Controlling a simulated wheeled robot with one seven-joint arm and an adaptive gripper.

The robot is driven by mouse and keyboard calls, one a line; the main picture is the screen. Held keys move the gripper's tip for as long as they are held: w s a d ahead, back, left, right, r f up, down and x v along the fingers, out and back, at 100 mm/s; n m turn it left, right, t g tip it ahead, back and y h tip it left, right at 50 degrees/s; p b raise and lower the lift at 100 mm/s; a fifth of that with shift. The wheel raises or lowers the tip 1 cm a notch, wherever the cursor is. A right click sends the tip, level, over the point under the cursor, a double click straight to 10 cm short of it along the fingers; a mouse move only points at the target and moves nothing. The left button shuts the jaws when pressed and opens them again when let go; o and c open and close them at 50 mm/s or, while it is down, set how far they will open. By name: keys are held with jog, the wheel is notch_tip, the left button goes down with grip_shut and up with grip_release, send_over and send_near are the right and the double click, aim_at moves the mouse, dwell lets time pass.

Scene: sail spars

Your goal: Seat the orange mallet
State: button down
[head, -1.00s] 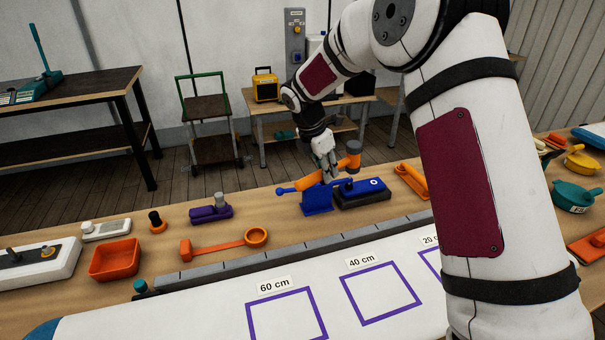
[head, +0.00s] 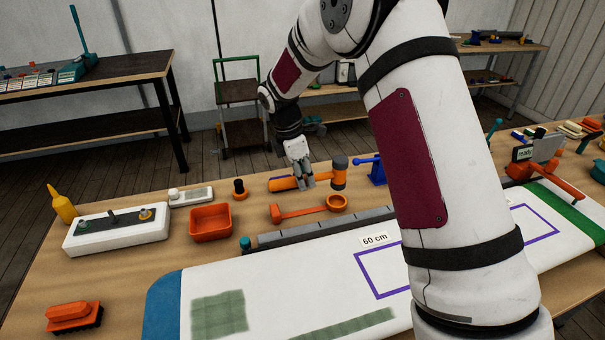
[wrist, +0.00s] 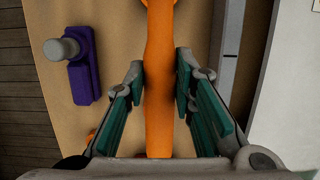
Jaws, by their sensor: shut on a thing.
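The orange mallet (head: 283,184) has an orange handle and a head with a grey top (head: 339,162). My gripper (head: 306,184) is shut on its handle, with the head to the right in the head view. In the wrist view, the orange handle (wrist: 159,100) runs lengthwise between the green-padded fingers. The mallet appears just behind or above an orange piece (head: 303,210) lying on the bench, a bar with a ring at its right end. The exact height is hard to tell. A blue stand (head: 377,173) is to the right, partly hidden by my arm.
An orange tray (head: 211,223), a black-and-orange knob (head: 239,188) and a white box (head: 190,197) lie to the left. A purple block (wrist: 82,72) shows in the wrist view. A grey rail (head: 318,228) edges the white board (head: 270,285) in front.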

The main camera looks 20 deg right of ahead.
jog(key=shift+f, duration=0.1)
dwell(0.3)
jog(key=shift+a+b+x, duration=0.25)
jog(key=shift+b+x, duration=0.1)
jog(key=shift+x, duration=0.7)
jog(key=shift+a+b+x, duration=0.2)
jog(key=shift+b+x, duration=0.15)
jog(key=shift+x, duration=0.7)
jog(key=shift+a+b+x, duration=0.15)
jog(key=shift+b+x, duration=0.1)
jog(key=shift+x, duration=0.45)
jog(key=shift+a+b+x, duration=0.15)
jog(key=shift+b+x, duration=0.1)
jog(key=shift+x, duration=0.4)
jog(key=c, duration=1.3)
grip_release()
jog(key=shift+f, duration=0.1)
jog(key=v, duration=1.2)
